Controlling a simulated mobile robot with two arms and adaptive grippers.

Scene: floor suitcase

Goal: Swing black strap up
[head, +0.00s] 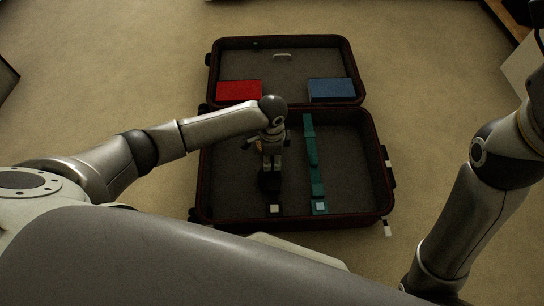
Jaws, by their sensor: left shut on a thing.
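An open dark suitcase (384,205) lies on the floor. The black strap (269,182) is in its near half, left of the middle, and is hard to make out against the dark lining. A pale square piece (274,209) shows at its near end. My left gripper (271,166) points down over the strap and is shut on it; the fingers and wrist hide its farther part. A teal strap (311,150) lies to the right, with a pale square at its near end. My right arm is at the right edge, and its gripper is out of view.
The suitcase's far half holds a red box (239,91) at left and a blue box (331,90) at right. A small pale tag (387,228) is by the near right corner. Bare carpet surrounds the suitcase.

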